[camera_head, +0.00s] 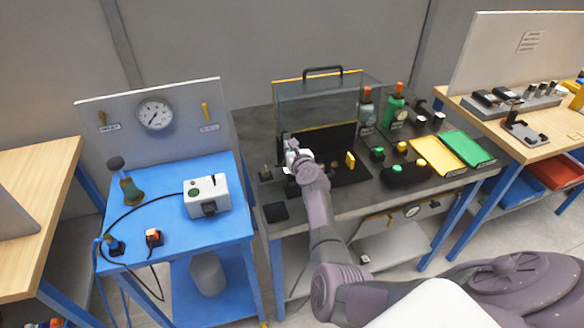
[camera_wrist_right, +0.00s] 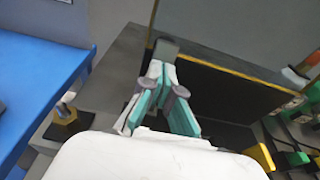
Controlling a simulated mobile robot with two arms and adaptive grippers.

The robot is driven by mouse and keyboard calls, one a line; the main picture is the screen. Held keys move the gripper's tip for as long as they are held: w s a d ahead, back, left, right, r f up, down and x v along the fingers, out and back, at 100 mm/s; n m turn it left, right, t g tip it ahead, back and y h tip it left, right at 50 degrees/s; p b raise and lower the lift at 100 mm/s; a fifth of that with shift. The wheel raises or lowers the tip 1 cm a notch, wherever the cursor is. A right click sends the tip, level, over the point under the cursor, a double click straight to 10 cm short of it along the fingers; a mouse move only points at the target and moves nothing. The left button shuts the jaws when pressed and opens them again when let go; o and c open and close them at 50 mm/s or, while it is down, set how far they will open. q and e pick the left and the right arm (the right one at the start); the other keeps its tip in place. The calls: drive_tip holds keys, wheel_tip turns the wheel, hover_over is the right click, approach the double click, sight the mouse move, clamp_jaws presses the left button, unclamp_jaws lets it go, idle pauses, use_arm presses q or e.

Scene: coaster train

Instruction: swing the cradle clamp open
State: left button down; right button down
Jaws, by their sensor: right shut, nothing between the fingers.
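My right gripper (camera_head: 293,152) is over the left part of the dark fixture on the grey bench, inside the open-fronted guard. In the right wrist view its fingers (camera_wrist_right: 163,78) are together with nothing between them. Their tips are close to a small dark grey block (camera_wrist_right: 167,47) at the corner of a yellow-edged black panel (camera_wrist_right: 235,88). This block may be part of the cradle clamp; I cannot tell whether the fingers touch it. The rest of the clamp is not clearly visible, hidden by my gripper and wrist. My left gripper is not in view.
A brass hex piece with a pin (camera_wrist_right: 66,118) stands left of the gripper. A yellow block (camera_head: 350,160) is to its right. The clear guard (camera_head: 318,100) rises behind.

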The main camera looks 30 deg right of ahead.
idle(0.4)
drive_tip(key=shift+s+a+r+p, duration=0.2)
drive_tip(key=shift+s+p, duration=0.25)
drive_tip(key=shift+p, duration=0.15)
drive_tip(key=shift+p+v, duration=1.05)
drive_tip(key=shift+v, duration=0.45)
drive_tip(key=p+v, duration=0.3)
drive_tip(key=v, duration=0.3)
drive_tip(key=shift+s, duration=0.1)
